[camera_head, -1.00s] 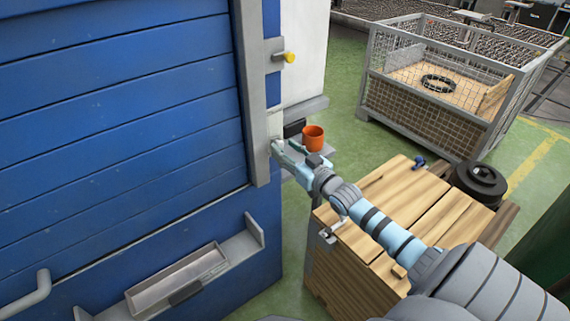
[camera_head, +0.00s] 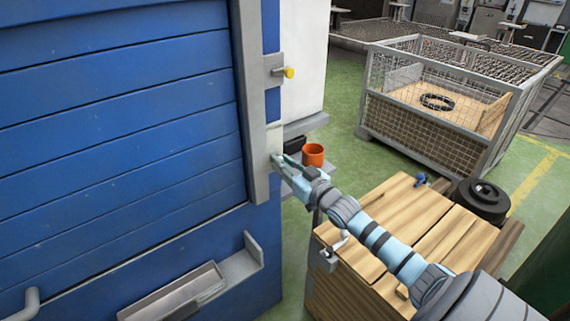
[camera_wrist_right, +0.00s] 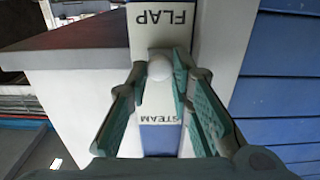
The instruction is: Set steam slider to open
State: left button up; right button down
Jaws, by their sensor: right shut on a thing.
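A narrow panel (camera_wrist_right: 160,40) with the words FLAP and STEAM, both upside down, fills the middle of the right wrist view. A round white knob (camera_wrist_right: 160,68) sits between the two words. My right gripper (camera_wrist_right: 169,72) has its teal fingertips on either side of this knob and is shut on it. In the head view my right gripper (camera_head: 279,162) reaches to the right edge of the blue machine (camera_head: 120,120), below the yellow-tipped knob (camera_head: 289,72). The slider's track is not clear there. My left gripper is not in view.
An orange cup (camera_head: 313,154) stands on a small shelf just right of my right gripper. A wooden crate (camera_head: 395,225) is below my right arm. A black round part (camera_head: 482,200) and a wire-mesh bin (camera_head: 435,140) stand farther right. Green floor is free between.

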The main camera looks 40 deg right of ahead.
aim_at(274, 141)
notch_tip(274, 141, up, 5)
jog(key=p, duration=0.5)
jog(key=shift+f, duration=0.15)
jog(key=c, duration=1.4)
grip_release()
jog(key=shift+c, duration=0.2)
notch_tip(274, 141, up, 10)
